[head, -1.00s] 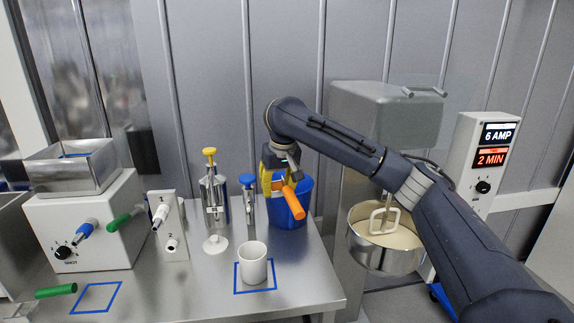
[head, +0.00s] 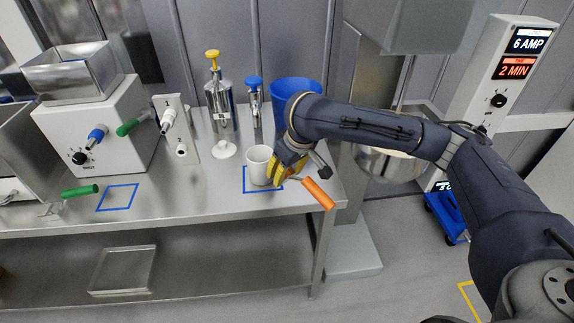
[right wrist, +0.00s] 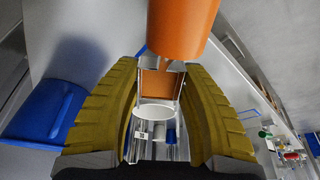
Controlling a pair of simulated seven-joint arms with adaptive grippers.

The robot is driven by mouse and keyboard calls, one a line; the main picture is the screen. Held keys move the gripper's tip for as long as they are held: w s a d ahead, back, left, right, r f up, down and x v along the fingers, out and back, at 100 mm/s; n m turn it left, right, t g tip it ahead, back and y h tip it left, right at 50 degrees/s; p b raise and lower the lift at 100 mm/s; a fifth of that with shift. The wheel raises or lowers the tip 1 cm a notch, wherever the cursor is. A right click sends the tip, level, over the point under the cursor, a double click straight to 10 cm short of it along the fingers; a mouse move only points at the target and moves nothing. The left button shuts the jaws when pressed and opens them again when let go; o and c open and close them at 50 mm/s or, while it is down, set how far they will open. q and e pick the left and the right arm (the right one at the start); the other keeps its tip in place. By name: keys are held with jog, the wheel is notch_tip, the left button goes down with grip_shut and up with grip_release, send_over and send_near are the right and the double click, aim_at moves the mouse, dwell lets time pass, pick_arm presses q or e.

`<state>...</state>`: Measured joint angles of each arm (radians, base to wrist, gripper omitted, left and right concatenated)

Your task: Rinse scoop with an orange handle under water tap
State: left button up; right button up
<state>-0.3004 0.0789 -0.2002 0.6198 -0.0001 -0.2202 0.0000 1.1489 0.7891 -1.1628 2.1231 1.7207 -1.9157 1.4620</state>
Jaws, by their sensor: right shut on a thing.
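My right gripper (head: 284,176) has yellow fingers and is shut on the scoop with the orange handle (head: 318,194). It holds the scoop near the table's right front corner, just right of the white cup. The handle points down to the right. In the right wrist view the orange handle (right wrist: 182,25) is at the top, with a metal part between the yellow fingers (right wrist: 160,85). The scoop's bowl is not clearly visible. A tap with a blue top (head: 254,95) stands at the back of the table, beside a yellow-topped metal dispenser (head: 218,100). My left gripper is not in view.
A white cup (head: 258,165) stands in a blue square, close to my gripper. A blue bucket (head: 294,95) stands behind my arm. A white machine with a metal hopper (head: 90,125) is at left. The steel table (head: 200,185) is clear at front middle.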

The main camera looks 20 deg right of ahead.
jog(key=shift+w+a+r, duration=0.55)
jog(key=shift+w, duration=0.8)
jog(key=shift+w+a+r, duration=0.5)
jog(key=shift+w, duration=0.85)
jog(key=shift+w+a+r, duration=0.55)
jog(key=shift+w, duration=0.8)
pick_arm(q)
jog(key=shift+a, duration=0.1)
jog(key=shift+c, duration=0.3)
